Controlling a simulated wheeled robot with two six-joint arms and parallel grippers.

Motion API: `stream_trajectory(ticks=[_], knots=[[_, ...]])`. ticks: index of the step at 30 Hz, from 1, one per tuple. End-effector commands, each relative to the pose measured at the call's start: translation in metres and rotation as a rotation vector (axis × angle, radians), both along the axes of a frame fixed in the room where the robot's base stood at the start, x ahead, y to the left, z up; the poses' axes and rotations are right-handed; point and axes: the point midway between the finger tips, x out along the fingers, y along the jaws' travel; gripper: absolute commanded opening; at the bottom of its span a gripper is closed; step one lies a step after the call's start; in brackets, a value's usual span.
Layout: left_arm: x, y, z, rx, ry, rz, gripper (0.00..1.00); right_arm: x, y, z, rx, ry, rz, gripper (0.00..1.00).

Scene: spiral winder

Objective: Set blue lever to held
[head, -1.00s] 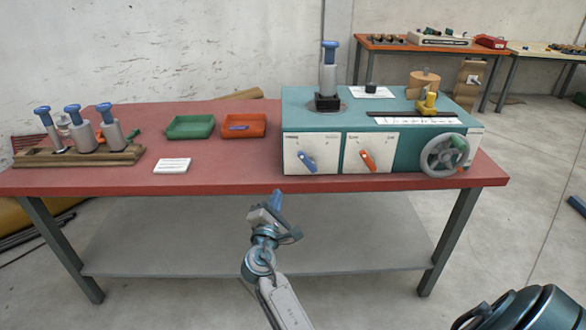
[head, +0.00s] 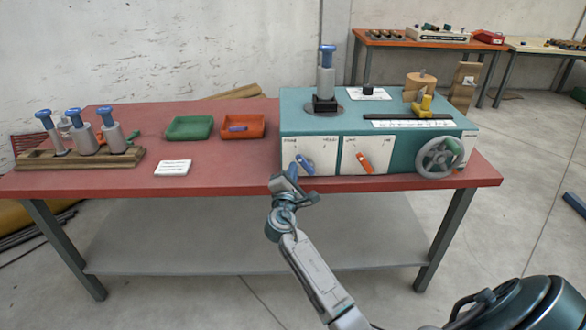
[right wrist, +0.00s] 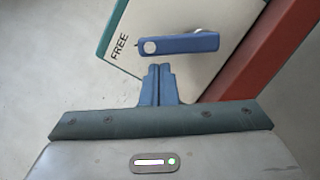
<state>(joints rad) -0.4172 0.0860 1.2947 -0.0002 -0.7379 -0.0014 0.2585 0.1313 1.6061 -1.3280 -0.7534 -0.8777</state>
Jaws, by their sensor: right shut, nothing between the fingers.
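The blue lever (head: 305,164) sits on the left white front panel (head: 322,150) of the teal machine. It slants from upper left to lower right. In the right wrist view the lever (right wrist: 185,43) has a white round spot at the end nearer the word FREE (right wrist: 119,47). My right gripper (head: 290,172) is in front of the panel, just left of and below the lever. Its blue fingers (right wrist: 160,68) are together and empty, close to the lever's white-spotted end. I cannot tell whether they touch it. My left gripper is not in view.
An orange lever (head: 364,163) is on the panel to the right, with a grey handwheel (head: 440,157) beyond it. The red table (head: 230,180) runs below the machine. Green (head: 189,128) and orange (head: 243,126) trays, a white card (head: 172,168) and a wooden rack (head: 80,158) stand left.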

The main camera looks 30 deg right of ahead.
Motion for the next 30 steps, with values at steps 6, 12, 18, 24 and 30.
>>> stream_trajectory(ticks=[6,12,18,24,30], knots=[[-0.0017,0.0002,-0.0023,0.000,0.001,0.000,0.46,-0.0010,-0.0012,0.0009,0.000,0.000,0.000,0.00],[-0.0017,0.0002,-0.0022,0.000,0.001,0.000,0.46,-0.0010,-0.0011,0.0009,0.000,0.000,0.000,0.00],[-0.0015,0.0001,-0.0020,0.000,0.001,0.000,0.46,-0.0013,-0.0016,0.0026,0.023,-0.014,0.000,0.00],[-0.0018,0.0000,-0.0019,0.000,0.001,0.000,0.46,-0.0017,-0.0022,0.0045,0.053,-0.034,0.001,0.00],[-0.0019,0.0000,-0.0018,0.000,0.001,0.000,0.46,-0.0020,-0.0030,0.0061,0.079,-0.049,0.000,0.00]])
